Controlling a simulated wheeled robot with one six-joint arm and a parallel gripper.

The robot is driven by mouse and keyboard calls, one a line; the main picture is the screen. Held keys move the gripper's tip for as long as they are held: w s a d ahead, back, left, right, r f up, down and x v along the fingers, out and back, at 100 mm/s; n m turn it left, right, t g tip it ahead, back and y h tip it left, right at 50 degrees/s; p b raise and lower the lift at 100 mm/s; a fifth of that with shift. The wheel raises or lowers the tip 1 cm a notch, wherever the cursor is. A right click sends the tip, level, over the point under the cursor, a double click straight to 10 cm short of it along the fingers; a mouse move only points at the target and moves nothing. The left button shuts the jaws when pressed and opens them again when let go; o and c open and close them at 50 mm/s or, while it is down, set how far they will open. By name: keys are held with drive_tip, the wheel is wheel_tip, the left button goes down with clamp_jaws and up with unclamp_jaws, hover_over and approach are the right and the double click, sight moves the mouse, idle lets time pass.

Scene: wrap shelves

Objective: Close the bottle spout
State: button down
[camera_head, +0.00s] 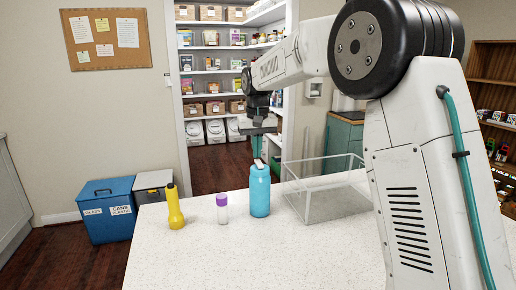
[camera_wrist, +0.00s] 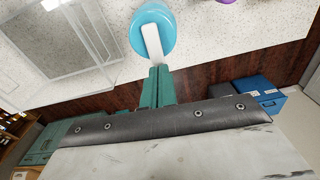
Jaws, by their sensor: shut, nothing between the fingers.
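The blue bottle (camera_head: 260,192) stands upright on the white speckled counter (camera_head: 235,262). In the wrist view the bottle (camera_wrist: 152,22) is seen from above, with a white spout (camera_wrist: 152,42) across its top. The spout (camera_head: 258,162) looks tilted in the head view. My gripper (camera_head: 257,150) points down just above the bottle top. In the wrist view its green fingers (camera_wrist: 158,72) are together, with nothing between them, at the end of the spout. I cannot tell whether the fingertips touch the spout.
A clear open box (camera_head: 325,200) stands close to the right of the bottle. The front of the counter is clear.

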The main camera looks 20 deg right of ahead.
drive_tip(key=shift+w+f, duration=0.25)
drive_tip(key=shift+f, duration=0.05)
idle(0.6)
drive_tip(key=shift+s+r, duration=0.35)
drive_tip(key=shift+s, duration=0.4)
wheel_tip(320, 180, up, 14)
hover_over(261, 164)
wheel_tip(261, 164, down, 5)
drive_tip(key=s+d+f, duration=0.1)
drive_tip(key=s+f, duration=0.2)
drive_tip(key=s, duration=1)
drive_tip(key=s+d+f, duration=0.1)
drive_tip(key=s+f, duration=0.3)
drive_tip(key=s, duration=1)
drive_tip(key=s+f, duration=0.4)
drive_tip(key=s, duration=1)
drive_tip(key=shift+d+f+n+t, duration=0.25)
drive_tip(key=shift+d+n+t, duration=0.15)
